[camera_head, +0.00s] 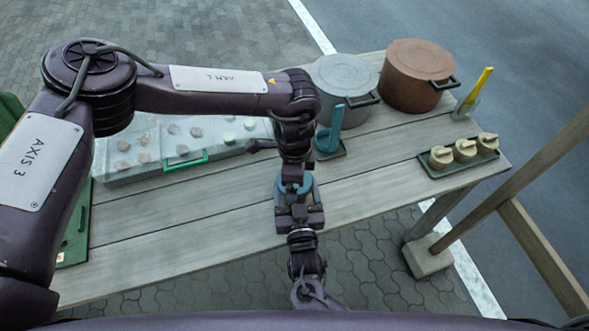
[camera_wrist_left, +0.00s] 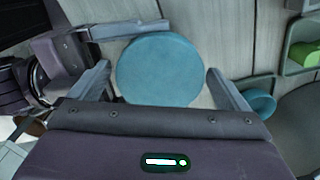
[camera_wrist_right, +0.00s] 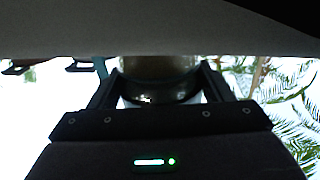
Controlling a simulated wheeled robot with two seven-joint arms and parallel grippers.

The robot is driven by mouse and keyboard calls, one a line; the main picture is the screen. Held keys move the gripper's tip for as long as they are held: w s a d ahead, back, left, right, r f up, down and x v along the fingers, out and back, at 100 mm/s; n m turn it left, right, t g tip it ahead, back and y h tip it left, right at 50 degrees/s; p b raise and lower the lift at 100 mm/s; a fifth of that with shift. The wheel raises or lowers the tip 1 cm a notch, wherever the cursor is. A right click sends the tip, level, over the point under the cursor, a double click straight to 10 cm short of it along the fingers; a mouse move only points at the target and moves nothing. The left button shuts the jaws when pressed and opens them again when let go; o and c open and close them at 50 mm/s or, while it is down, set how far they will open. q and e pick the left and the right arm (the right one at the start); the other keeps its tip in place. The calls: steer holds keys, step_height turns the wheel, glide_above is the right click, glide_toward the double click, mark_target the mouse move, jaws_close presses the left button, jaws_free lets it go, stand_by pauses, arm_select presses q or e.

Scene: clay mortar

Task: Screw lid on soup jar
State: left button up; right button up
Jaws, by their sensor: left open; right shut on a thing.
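A round teal lid (camera_wrist_left: 160,68) lies between the spread fingers of my left gripper (camera_wrist_left: 162,88), with gaps at both sides. In the head view the lid (camera_head: 281,187) is partly hidden under my left gripper (camera_head: 294,186). My right gripper (camera_head: 301,213) is shut on the soup jar (camera_wrist_right: 158,68), a dark glassy body between its fingers in the right wrist view. The lid covers the jar from above, so its mouth is hidden. I cannot tell how far the lid is seated.
A grey pot (camera_head: 341,76) and brown pot (camera_head: 413,62) stand behind. A blue upright tool (camera_head: 331,127) is close right of my left gripper. A green tray (camera_head: 487,161) holds three cream jars. A pale tray (camera_head: 118,179) lies left. The front planks are largely clear.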

arm_select(q)
steer(key=shift+f, duration=0.1)
steer(key=c, duration=1)
steer(key=m, duration=0.3)
steer(key=o, duration=1.1)
steer(key=shift+c, duration=0.2)
steer(key=shift+r, duration=2.3)
